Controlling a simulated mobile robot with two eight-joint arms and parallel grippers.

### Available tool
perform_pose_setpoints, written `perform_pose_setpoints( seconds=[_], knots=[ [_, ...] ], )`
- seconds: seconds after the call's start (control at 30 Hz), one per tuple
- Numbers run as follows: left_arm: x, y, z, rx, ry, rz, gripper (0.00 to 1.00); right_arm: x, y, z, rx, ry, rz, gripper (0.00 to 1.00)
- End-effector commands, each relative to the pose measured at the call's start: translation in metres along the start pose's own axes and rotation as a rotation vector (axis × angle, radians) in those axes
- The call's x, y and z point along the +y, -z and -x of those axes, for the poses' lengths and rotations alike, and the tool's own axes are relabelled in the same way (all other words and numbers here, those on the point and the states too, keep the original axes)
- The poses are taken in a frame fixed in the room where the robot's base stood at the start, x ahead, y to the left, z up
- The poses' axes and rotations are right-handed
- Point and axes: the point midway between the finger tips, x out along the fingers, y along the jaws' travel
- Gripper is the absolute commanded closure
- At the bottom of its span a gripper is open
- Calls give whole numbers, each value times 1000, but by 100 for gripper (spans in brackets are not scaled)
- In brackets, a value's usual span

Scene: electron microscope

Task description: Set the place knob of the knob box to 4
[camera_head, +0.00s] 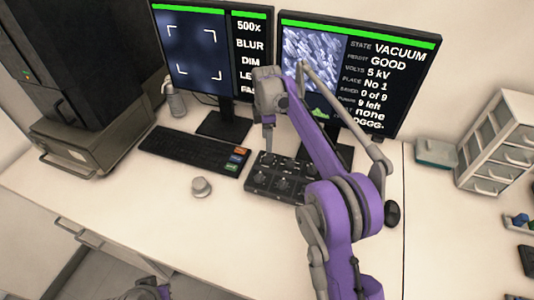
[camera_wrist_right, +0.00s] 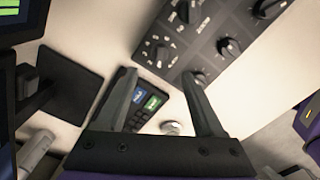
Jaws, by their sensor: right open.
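The black knob box (camera_head: 262,182) lies on the white desk right of the keyboard, below the right monitor. My right gripper (camera_head: 268,146) is above its back left part, pointing down, and my arm hides its right side. In the right wrist view the open, empty fingers (camera_wrist_right: 157,73) are apart, and the knob box (camera_wrist_right: 210,33) is beyond them at upper right. It has several black knobs with dials. The labels are too small to read, so I cannot tell which is the place knob. The right monitor (camera_head: 410,82) shows a line, apparently "place", reading No 1.
The keyboard (camera_head: 190,151) with coloured keys lies left of the box. A round pale knob (camera_head: 201,187) stands on the desk in front of it. The monitor stands (camera_head: 224,126) are close behind. A black mouse (camera_head: 392,212) is at right. The front left desk is clear.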

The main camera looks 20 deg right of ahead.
Motion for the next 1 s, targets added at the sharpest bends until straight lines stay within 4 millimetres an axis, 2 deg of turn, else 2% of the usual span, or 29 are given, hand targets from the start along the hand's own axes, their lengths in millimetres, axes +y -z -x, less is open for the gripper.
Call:
perform_pose_setpoints(
  seconds=[0.1, 0.33, 0.5, 0.77, 1.0],
  knots=[
    [0, -2, -3, -1, 0, 0, 100, 0, 0, -26, 0, 0, -1, 30],
    [0, -3, -5, -2, 0, 0, 100, 0, 0, -59, 0, -1, -2, 30],
    [0, -4, -5, -2, 0, 0, 100, 0, 0, -69, 0, -1, -2, 30],
    [0, -4, -5, -2, 0, 0, 100, 0, 0, -70, 0, -1, -2, 30],
    [0, -4, -5, -2, 0, 0, 100, 0, 0, -70, 0, -1, -2, 72]
  ],
)
